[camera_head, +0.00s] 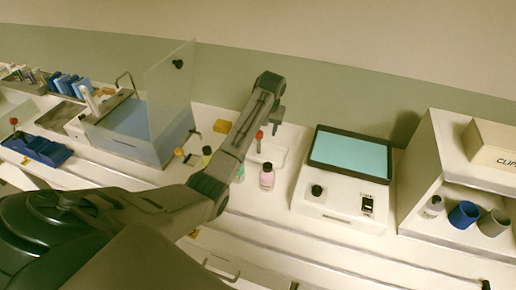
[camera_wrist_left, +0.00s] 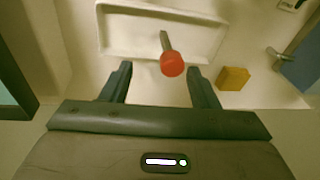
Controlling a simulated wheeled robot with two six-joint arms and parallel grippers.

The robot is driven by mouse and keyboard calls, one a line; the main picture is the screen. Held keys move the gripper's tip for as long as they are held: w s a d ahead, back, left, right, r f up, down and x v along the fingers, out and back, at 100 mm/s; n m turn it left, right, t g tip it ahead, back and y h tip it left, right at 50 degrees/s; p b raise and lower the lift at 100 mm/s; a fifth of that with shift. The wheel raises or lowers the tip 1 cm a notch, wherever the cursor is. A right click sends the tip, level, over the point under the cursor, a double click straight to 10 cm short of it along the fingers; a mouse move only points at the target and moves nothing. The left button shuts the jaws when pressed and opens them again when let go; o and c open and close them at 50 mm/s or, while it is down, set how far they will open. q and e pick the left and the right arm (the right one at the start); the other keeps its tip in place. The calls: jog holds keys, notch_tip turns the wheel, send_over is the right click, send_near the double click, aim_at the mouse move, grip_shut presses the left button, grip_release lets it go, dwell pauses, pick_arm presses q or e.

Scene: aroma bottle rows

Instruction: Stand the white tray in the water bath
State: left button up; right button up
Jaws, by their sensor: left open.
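The white tray (camera_head: 281,152) sits on the bench, with an upright handle topped by a red knob (camera_head: 259,135). In the left wrist view the tray (camera_wrist_left: 120,38) lies beyond my fingertips, and the red knob (camera_wrist_left: 172,64) shows between the fingers. My left gripper (camera_head: 278,117) is open and empty above the tray; it also shows in the left wrist view (camera_wrist_left: 159,72). The water bath (camera_head: 118,143), left of the tray, holds blue water, and its clear lid (camera_head: 170,85) stands raised. My left arm hides part of the bench. My right gripper is not in view.
A yellow block (camera_head: 222,126) lies between bath and tray. A pink bottle (camera_head: 267,177) and a yellow-green bottle (camera_head: 207,156) stand near the tray. A device with a teal top (camera_head: 350,153) is at right, beside a shelf (camera_head: 428,170) with cups.

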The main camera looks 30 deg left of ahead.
aim_at(259, 138)
pick_arm(q)
jog(key=shift+m+g+h, duration=0.4)
jog(key=shift+g+h, duration=0.1)
jog(key=shift+h, duration=0.3)
jog(key=r, duration=0.1)
jog(key=a+r+p, duration=0.1)
jog(key=a+r, duration=0.1)
jog(key=shift+w+a+r, duration=0.15)
jog(key=shift+w+a, duration=0.1)
jog(key=shift+w, duration=0.05)
jog(key=shift+a, duration=0.1)
notch_tip(259, 138, down, 5)
jog(key=shift+f+p, duration=0.15)
jog(key=shift+p, duration=0.8)
jog(key=shift+f, duration=0.25)
notch_tip(259, 138, down, 4)
jog(key=shift+a+f+p, duration=0.1)
jog(key=shift+f+p, duration=0.05)
jog(key=shift+p, duration=0.95)
jog(key=shift+f, duration=0.3)
jog(key=shift+w, duration=0.1)
grip_shut()
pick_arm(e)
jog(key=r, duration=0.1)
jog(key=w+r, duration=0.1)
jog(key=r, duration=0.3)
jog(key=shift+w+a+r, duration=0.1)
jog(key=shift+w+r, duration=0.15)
